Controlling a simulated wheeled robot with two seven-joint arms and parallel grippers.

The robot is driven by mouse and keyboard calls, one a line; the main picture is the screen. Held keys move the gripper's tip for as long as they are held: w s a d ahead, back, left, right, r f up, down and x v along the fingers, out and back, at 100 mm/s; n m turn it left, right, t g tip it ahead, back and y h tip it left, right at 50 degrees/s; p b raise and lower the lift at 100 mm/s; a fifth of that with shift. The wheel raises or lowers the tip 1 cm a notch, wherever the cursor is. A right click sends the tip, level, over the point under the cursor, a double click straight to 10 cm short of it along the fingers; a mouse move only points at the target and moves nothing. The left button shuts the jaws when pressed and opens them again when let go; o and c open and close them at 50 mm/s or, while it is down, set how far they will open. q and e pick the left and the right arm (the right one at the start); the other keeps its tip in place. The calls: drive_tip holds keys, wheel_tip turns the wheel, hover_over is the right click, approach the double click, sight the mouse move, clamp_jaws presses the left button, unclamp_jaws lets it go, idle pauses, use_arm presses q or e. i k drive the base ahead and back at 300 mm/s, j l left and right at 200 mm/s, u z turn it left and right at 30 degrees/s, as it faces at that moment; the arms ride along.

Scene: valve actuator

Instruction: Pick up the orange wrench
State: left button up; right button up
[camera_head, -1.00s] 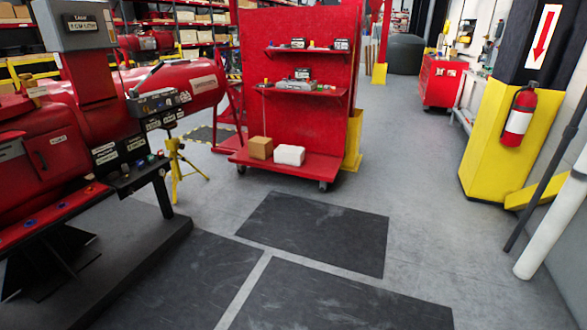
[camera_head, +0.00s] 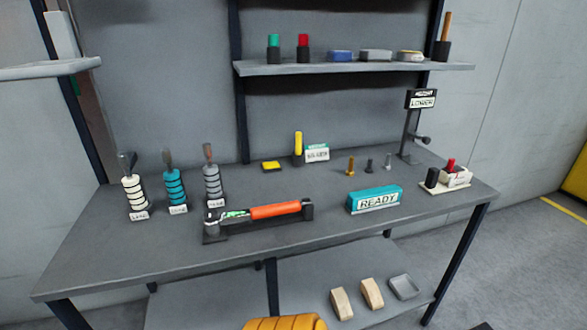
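The orange wrench (camera_head: 275,210) lies on its side on a dark stand (camera_head: 214,237) near the front middle of the grey workbench (camera_head: 130,252). Its thick orange handle points right, and its silver head with some green on it points left. Both ends appear to rest on the stand's black supports. Neither of my grippers is in view, and nothing touches the wrench.
White, teal and grey ringed holders (camera_head: 175,191) stand left of the wrench. A teal READY block (camera_head: 374,199) sits to its right, with a LOWER sign (camera_head: 421,99) behind. A shelf (camera_head: 350,68) overhangs the back. A yellow rounded object (camera_head: 285,323) shows at the bottom edge.

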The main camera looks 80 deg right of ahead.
sight(213, 229)
drive_tip(key=z, duration=2.3)
drive_tip(key=i+l, duration=0.05)
